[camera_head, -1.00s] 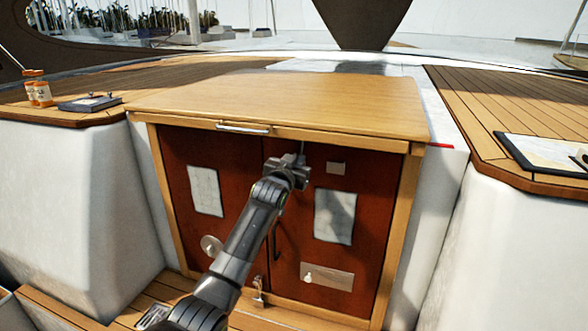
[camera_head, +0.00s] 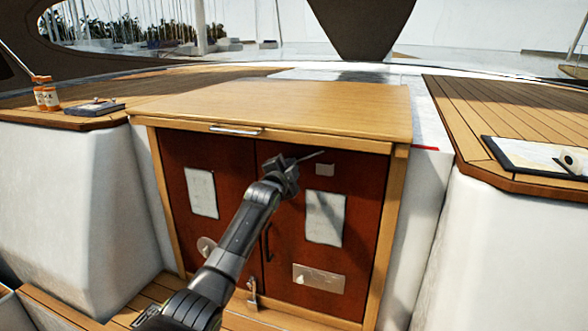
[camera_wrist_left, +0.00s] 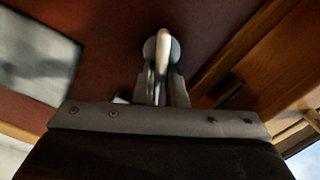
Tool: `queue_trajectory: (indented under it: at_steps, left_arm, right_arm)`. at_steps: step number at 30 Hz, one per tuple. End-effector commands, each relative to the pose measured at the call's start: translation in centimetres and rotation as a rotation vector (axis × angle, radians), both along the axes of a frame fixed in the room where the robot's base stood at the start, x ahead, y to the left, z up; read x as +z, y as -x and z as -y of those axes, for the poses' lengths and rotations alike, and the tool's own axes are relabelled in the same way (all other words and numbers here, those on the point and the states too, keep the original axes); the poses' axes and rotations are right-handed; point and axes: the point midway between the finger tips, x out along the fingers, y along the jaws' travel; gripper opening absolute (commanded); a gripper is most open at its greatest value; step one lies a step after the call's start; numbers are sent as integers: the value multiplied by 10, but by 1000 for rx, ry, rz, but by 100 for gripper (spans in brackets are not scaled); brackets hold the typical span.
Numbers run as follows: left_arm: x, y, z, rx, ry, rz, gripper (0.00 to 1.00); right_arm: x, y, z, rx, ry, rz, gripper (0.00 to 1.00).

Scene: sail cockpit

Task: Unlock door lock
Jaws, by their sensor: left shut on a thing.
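The red double doors (camera_head: 345,170) of the wooden cabinet (camera_head: 270,100) are closed. My left gripper (camera_head: 296,162) is at the upper part of the doors, near the seam between them. In the left wrist view the door lock lever (camera_wrist_left: 163,45), a pale rounded lever on a round base, stands between the fingers of my left gripper (camera_wrist_left: 162,90), which is shut on it. In the head view a thin metal piece (camera_head: 313,155) sticks out from the gripper to the right, sloping slightly upward. The gripper hides most of the lock there. My right gripper is not in view.
A door handle (camera_head: 267,243) and a latch (camera_head: 252,292) sit lower on the doors. The cabinet top overhangs with a metal handle (camera_head: 236,130). White seat blocks flank the cabinet. Orange bottles (camera_head: 46,94) stand left; a chart board (camera_head: 535,158) lies right.

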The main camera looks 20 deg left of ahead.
Motion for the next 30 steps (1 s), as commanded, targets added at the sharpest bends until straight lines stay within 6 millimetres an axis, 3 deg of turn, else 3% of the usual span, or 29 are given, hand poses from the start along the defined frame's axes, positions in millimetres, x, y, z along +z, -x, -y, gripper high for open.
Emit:
queue_trajectory:
  at_steps: [15,30]
  left_arm:
    - [-8,0,3,-1,-400,14,0]
    - [-10,0,3,-1,-517,17,0]
  right_arm:
    - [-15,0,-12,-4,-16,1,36]
    - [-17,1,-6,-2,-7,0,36]
